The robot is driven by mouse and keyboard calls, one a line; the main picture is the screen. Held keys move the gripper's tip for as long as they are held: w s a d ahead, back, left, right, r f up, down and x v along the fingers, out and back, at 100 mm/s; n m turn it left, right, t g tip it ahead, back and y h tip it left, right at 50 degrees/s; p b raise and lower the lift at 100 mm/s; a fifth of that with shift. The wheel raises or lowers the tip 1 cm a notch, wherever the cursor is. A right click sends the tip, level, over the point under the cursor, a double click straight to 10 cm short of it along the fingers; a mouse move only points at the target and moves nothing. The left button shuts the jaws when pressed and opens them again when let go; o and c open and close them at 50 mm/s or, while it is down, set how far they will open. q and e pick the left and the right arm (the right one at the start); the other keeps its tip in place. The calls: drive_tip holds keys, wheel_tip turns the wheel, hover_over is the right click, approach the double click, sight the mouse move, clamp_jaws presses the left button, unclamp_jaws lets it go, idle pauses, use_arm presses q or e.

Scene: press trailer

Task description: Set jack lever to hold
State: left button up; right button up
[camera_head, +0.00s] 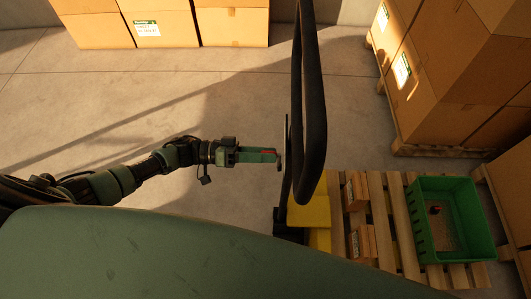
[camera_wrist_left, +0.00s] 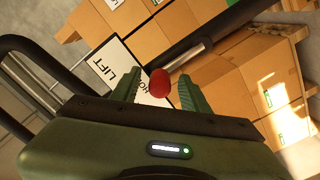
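The pallet jack's black looped handle (camera_head: 311,100) stands upright at the centre of the head view, above its yellow body (camera_head: 312,212). My left gripper (camera_head: 277,158) is just left of the handle, pointing right towards it. In the left wrist view, a red lever knob (camera_wrist_left: 160,83) lies between the two green fingertips, with gaps beside it, so the gripper looks open around it. Behind the fingers is a white label plate (camera_wrist_left: 122,68) reading LIFT, with a second word partly hidden by the knob and fingers. My right gripper is not in view.
A wooden pallet (camera_head: 377,200) with a green crate (camera_head: 424,220) lies right of the jack. Stacked cardboard boxes (camera_head: 425,90) stand at the right, and more boxes (camera_head: 160,25) at the back. The concrete floor (camera_head: 130,110) around my left arm is clear.

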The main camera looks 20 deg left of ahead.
use_arm(q)
drive_tip(key=shift+a, duration=0.1)
drive_tip(key=shift+s+a+f, duration=0.15)
drive_tip(key=shift+a, duration=0.2)
drive_tip(key=b+v, duration=0.2)
drive_tip(key=v, duration=0.4)
drive_tip(key=shift+a, duration=0.4)
